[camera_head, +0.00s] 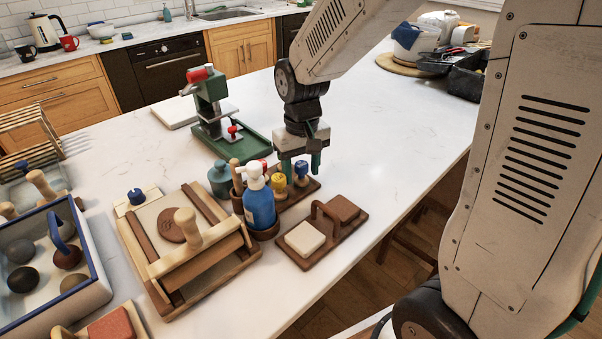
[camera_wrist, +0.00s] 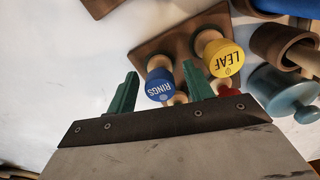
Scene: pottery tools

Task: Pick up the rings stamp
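The rings stamp (camera_wrist: 159,86) has a blue top with "RINGS" on it and stands in a brown wooden rack (camera_wrist: 150,48). In the head view the blue stamp (camera_head: 301,170) shows at the rack's right end. My gripper (camera_wrist: 161,88) is open, with its green fingers apart and the blue top between them in the wrist view. In the head view my gripper (camera_head: 301,164) points down just above the rack. I cannot tell whether a finger touches the stamp.
A yellow leaf stamp (camera_wrist: 222,58) stands close beside the rings stamp, with a red piece (camera_wrist: 229,92) near it. A blue bottle (camera_head: 260,207) and a teal jar (camera_head: 220,179) stand left of the rack. A green press (camera_head: 212,108) stands behind.

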